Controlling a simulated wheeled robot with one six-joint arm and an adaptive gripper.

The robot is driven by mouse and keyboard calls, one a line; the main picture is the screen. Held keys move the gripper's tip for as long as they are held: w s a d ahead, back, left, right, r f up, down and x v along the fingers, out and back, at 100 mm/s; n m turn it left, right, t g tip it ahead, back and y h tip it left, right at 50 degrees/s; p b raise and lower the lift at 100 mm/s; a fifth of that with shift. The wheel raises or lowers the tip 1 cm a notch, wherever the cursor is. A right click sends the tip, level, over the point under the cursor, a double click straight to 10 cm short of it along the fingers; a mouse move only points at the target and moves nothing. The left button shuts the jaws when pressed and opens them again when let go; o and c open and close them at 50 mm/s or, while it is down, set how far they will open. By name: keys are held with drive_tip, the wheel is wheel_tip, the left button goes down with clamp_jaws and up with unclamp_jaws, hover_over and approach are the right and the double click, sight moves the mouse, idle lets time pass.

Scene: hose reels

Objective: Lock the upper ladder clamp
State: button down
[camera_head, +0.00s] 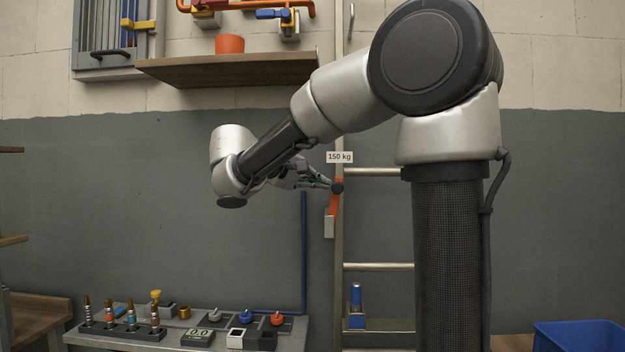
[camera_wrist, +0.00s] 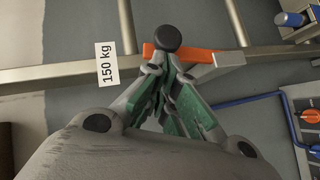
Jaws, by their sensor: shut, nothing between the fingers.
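The ladder clamp has an orange lever (camera_head: 334,203) with a round black knob (camera_head: 337,187) at its upper end and a pale grey grip (camera_head: 329,226) at its lower end. It sits on the left rail of the ladder, just below the 150 kg label (camera_head: 340,157), and hangs almost straight down. My gripper (camera_head: 327,184) is shut and empty, its tips at the knob end. In the wrist view the tips lie just below the black knob (camera_wrist: 167,38), by the orange lever (camera_wrist: 195,54). I cannot tell whether they touch it.
A blue-handled fitting (camera_head: 355,297) stands lower down by the ladder. A bench with several fittings (camera_head: 190,325) is at lower left. A wooden shelf (camera_head: 230,70) holds an orange pot above my arm. A blue pipe (camera_head: 304,250) runs up the wall.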

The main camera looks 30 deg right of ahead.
drive_tip(key=shift+s+d, duration=0.1)
drive_tip(key=shift+d, duration=0.05)
drive_tip(key=shift+s+d+r, duration=0.1)
drive_tip(key=shift+s+d, duration=0.05)
drive_tip(key=shift+d, duration=0.05)
drive_tip(key=shift+d+m+y, duration=0.1)
drive_tip(key=shift+m+y, duration=0.2)
drive_tip(key=s+d+f+m+t+y, duration=0.2)
drive_tip(key=s+d+f+y, duration=0.2)
drive_tip(key=d, duration=0.1)
drive_tip(key=s+d+f+m+t+y, duration=0.2)
drive_tip(key=s+d+f+m+y, duration=0.1)
drive_tip(key=d, duration=0.3)
drive_tip(key=shift+s+d+f+m+y, duration=0.3)
drive_tip(key=shift+s+f+y, duration=0.15)
drive_tip(key=shift+y, duration=0.45)
drive_tip(key=shift+s, duration=0.1)
idle(0.3)
